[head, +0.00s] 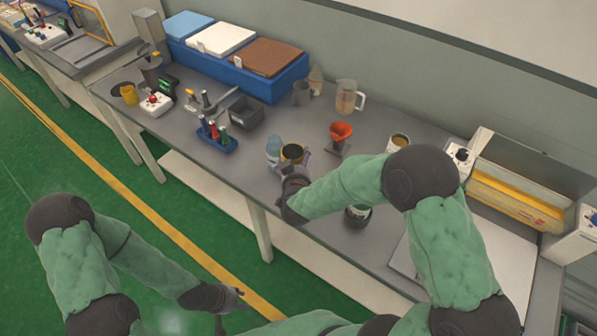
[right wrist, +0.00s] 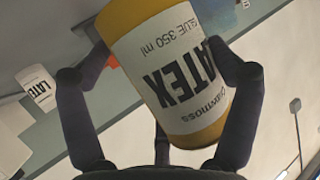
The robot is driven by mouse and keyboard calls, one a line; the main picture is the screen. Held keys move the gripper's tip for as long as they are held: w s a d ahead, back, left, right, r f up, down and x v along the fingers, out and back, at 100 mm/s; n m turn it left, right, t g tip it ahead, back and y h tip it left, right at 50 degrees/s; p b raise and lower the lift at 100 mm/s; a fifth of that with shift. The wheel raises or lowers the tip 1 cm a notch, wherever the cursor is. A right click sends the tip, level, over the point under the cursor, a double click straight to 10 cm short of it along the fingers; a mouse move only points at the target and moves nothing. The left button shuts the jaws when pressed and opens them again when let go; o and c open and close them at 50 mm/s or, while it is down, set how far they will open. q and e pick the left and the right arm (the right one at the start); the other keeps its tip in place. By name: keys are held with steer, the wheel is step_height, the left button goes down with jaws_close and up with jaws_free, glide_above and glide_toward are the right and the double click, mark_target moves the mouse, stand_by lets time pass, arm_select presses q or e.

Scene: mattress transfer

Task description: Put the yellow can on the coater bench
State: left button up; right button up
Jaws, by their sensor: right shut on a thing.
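A yellow can (right wrist: 180,70) with a white "LATEX" label fills the middle of the right wrist view, tilted in that picture, between the dark fingers of my right gripper (right wrist: 160,75). In the head view, my right gripper (head: 294,170) is shut on this can (head: 292,152) at the middle of the long grey bench (head: 240,165). I cannot tell whether the can touches the benchtop. My left gripper (head: 238,294) is low at the front, over the green floor and away from the bench; its finger opening is unclear. I cannot tell which bench is the coater bench.
Near the can are a light-blue bottle (head: 273,148), a red funnel on a stand (head: 340,132) and a dark-topped jar (head: 357,215). Another can (head: 399,142) stands by a machine with a yellow bar (head: 515,200). A yellow-framed machine (head: 92,22) is at far left.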

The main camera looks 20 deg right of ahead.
steer(key=w+f, duration=0.1)
steer(key=f, duration=0.1)
steer(key=w+d+f+b, duration=0.1)
steer(key=w+f, duration=0.1)
steer(key=shift+w+d+f+b, duration=0.1)
steer(key=shift+f+b, duration=0.3)
steer(key=shift+f, duration=0.5)
steer(key=shift+w+d+f+b, duration=0.1)
steer(key=shift+f+b, duration=0.25)
steer(key=shift+f, duration=0.55)
steer(key=shift+f, duration=0.15)
steer(key=o, duration=1)
